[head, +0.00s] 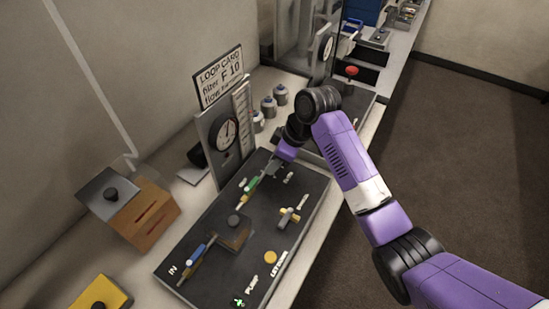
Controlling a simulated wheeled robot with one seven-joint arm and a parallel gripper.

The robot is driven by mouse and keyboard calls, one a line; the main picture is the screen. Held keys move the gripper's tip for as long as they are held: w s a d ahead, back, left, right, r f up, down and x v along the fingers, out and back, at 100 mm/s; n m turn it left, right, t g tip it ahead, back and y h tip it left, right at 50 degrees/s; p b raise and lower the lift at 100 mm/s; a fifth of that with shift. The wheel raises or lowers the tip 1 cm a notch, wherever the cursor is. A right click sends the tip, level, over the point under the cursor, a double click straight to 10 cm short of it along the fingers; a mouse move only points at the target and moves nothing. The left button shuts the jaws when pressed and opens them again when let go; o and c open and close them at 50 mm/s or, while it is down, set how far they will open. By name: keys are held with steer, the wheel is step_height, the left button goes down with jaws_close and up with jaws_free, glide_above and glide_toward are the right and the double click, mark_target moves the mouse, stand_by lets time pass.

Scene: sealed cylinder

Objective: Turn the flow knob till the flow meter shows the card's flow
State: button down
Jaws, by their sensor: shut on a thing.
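The loop card (220,76) stands upright behind the black panel. My gripper (270,169) points down at the panel's far end, below my purple wrist. It is shut on what looks like the flow knob, which is mostly hidden by the fingers.
Several small jars (268,107) stand behind. Open floor lies right.

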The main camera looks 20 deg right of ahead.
steer(key=c, duration=1.1)
jaws_free()
steer(key=shift+r, duration=0.1)
steer(key=b+v, duration=0.1)
steer(key=v, duration=0.6)
steer(key=shift+s+r, duration=0.15)
steer(key=shift+r, duration=0.15)
steer(key=shift+d, duration=0.1)
